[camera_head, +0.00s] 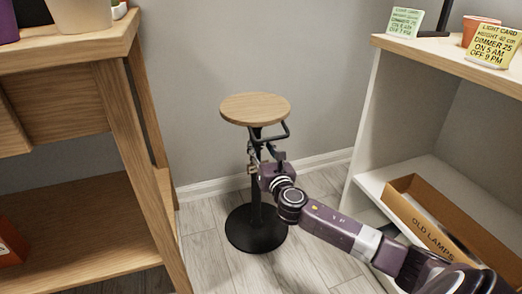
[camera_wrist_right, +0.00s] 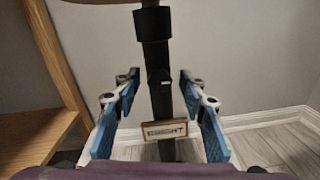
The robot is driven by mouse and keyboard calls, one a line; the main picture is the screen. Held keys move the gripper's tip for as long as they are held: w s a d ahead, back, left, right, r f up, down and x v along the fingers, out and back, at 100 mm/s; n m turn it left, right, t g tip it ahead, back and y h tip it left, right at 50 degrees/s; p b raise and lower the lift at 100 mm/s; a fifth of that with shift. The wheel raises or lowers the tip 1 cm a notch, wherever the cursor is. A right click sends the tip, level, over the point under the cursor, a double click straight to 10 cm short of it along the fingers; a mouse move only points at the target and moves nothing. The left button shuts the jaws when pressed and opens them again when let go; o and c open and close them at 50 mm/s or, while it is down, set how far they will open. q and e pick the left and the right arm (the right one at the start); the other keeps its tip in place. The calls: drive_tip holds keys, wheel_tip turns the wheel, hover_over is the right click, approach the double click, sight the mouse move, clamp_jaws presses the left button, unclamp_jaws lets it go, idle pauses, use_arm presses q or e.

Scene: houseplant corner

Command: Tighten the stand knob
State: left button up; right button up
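The plant stand has a round wooden top (camera_head: 255,108), a thin black pole and a round black base (camera_head: 256,230) on the floor. The right wrist view shows the black pole (camera_wrist_right: 160,95) upright in the middle, with a collar (camera_wrist_right: 152,23) above. A small dark part, perhaps the knob (camera_wrist_right: 158,77), sits on the pole below the collar. A tan plate reading "HEIGHT" (camera_wrist_right: 165,130) is lower on the pole. My right gripper (camera_head: 258,152) is below the wooden top. Its blue-padded fingers (camera_wrist_right: 158,100) are open, one each side of the pole, with gaps. My left gripper is out of view.
A wooden bench (camera_head: 135,120) stands close on the left. A white shelf unit (camera_head: 365,130) stands on the right, with cards on top and an "OLD LAMPS" box (camera_head: 450,240) on its lower shelf. A grey wall is behind the stand.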

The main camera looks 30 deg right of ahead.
drive_tip(key=shift+c, duration=0.5)
clamp_jaws()
